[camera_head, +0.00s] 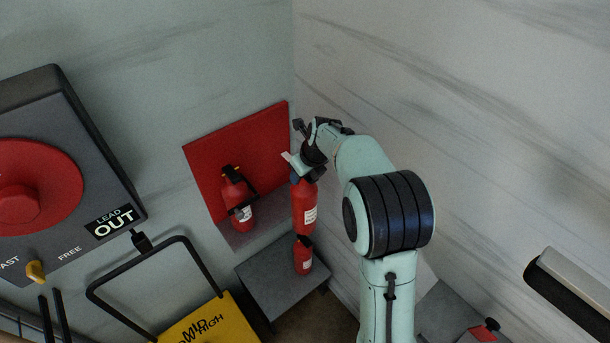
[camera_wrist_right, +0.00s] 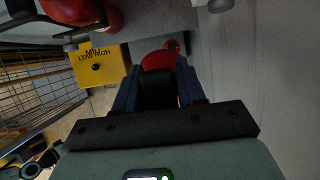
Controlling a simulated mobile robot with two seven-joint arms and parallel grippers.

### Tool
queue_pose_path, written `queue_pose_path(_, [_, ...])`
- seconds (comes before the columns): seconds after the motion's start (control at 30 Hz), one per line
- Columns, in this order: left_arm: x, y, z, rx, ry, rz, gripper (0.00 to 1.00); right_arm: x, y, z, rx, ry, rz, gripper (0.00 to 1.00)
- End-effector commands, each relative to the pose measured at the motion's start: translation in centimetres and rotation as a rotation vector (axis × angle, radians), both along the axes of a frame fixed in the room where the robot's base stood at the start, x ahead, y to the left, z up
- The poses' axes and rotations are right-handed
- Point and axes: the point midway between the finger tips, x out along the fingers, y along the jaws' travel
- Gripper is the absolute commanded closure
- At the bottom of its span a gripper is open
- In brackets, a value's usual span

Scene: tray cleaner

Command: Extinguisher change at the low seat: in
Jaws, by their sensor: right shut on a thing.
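My right gripper (camera_head: 300,170) is shut on the top of a red extinguisher (camera_head: 304,207) with a white label, which hangs roughly upright below it. In the right wrist view the blue fingers (camera_wrist_right: 158,88) close around a black part, with the extinguisher's red body (camera_wrist_right: 163,60) beyond. A smaller-looking red extinguisher (camera_head: 303,258) stands on a low grey platform (camera_head: 262,277), below the held one in the picture. Another red extinguisher (camera_head: 243,218) with a black strap is at the red wall board (camera_head: 205,160). My left gripper is out of view.
A yellow lettered box (camera_head: 195,325) and black tubular frame (camera_head: 100,290) stand left of the platform. A dark panel with a red dial (camera_head: 65,180) and "LEAD OUT" label (camera_head: 113,222) is at left. The right wall is close to my arm. A dark-and-grey bar (camera_head: 575,285) juts out at right.

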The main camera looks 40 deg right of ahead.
Motion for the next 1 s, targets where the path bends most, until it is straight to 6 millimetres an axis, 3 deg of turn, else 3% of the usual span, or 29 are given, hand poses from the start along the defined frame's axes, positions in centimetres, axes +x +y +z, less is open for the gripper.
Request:
queue_pose_path(0.23, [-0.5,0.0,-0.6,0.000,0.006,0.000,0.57,1.8,-0.3,-0.1,-0.003,-0.008,0.001,1.00])
queue_pose_path(1.0, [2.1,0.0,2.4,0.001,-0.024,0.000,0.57,6.7,-0.7,-0.1,-0.002,-0.011,0.002,1.00])
